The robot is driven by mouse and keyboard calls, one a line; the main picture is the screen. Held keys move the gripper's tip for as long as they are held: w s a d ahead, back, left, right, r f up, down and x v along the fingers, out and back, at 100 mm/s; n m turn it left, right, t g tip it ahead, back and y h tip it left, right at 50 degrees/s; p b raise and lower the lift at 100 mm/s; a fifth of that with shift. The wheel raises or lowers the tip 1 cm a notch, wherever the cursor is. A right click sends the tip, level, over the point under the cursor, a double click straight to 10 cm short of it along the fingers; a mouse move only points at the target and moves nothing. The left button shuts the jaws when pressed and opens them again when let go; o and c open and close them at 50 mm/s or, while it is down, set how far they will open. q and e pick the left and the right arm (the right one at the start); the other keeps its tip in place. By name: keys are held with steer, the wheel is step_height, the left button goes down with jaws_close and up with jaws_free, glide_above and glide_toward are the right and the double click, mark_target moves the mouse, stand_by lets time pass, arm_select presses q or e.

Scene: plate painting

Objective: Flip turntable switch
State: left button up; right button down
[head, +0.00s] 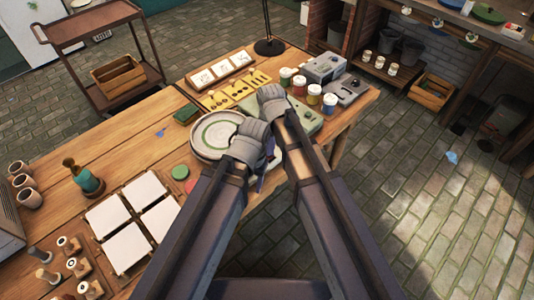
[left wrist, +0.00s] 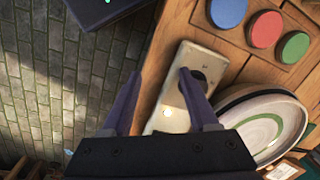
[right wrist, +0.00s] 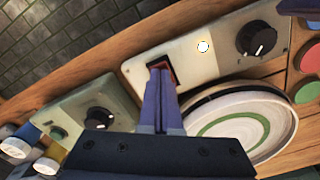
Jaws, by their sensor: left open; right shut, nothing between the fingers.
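The turntable (head: 205,152) is a pale round plate with a green ring. It also shows in the left wrist view (left wrist: 240,118) and right wrist view (right wrist: 270,125). Its cream control panel (right wrist: 205,68) carries a black knob (right wrist: 257,38), a small white light (right wrist: 203,47) and a switch in a reddish-brown recess (right wrist: 171,75). My right gripper (right wrist: 160,75) is shut and empty, its fingertips over the switch and hiding part of it. Touch cannot be told. My left gripper (left wrist: 157,78) is open near the panel's knob end, one finger overlapping the knob in view.
A green control box (right wrist: 80,112) with a dark knob stands beside the panel. Paint jars (head: 314,94) stand behind it. Blue (left wrist: 228,10), red (left wrist: 267,28) and green (left wrist: 295,46) discs lie near the knob end. White tiles (head: 125,247) lie at the left. My arms hide the panel in the head view.

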arm_select(q)
steer(key=shift+f+b, duration=0.35)
steer(key=shift+f, duration=0.1)
arm_select(e)
steer(key=shift+f, duration=0.4)
arm_select(q)
steer(key=shift+r, duration=0.2)
arm_select(e)
steer(key=shift+r, duration=0.2)
step_height(320, 180, up, 7)
steer(key=p, duration=0.7)
arm_select(q)
step_height(320, 180, up, 7)
arm_select(e)
steer(key=shift+f, duration=0.15)
arm_select(q)
steer(key=shift+f, duration=0.15)
